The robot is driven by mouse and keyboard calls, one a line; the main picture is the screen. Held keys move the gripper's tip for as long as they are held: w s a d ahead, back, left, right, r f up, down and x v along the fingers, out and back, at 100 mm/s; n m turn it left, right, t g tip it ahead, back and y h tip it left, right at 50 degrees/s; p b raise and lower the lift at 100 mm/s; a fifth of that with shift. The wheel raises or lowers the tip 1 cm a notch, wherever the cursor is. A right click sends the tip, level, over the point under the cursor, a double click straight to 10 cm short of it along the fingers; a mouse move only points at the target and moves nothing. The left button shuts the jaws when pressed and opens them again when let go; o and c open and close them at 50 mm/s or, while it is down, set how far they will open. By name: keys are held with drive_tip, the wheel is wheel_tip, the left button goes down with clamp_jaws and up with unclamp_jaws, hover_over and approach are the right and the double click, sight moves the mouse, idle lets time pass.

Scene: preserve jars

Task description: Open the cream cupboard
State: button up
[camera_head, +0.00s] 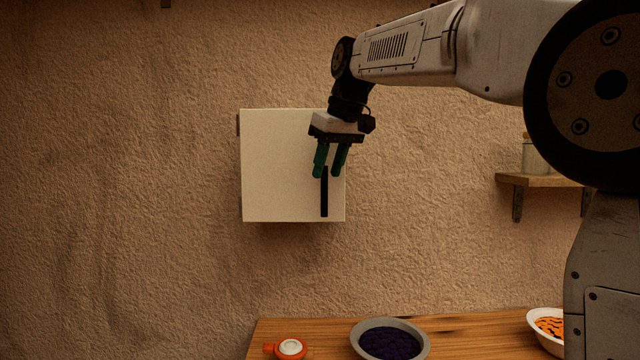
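The cream cupboard (275,165) hangs on the wall, a little left of the middle of the head view. Its front door looks shut. A dark vertical handle (324,195) is on the right part of the door, and a dark hinge-like piece shows at the left edge. My gripper (328,172) points down in front of the door's upper right, with its two green fingers apart and nothing seen between them. The fingertips are close to the handle's top end in the picture. I cannot tell whether they touch it or how far they are from the door.
Below is a wooden table (460,338) with a grey bowl of dark purple fruit (389,342), a white bowl of orange pieces (548,328) and an orange-and-white item (290,348). A small shelf (545,180) with a jar is at the right. The wall left of the cupboard is clear.

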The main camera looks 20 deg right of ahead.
sight(326, 175)
drive_tip(key=shift+x, duration=2.2)
drive_tip(key=shift+d, duration=0.1)
clamp_jaws()
drive_tip(key=shift+s, duration=0.15)
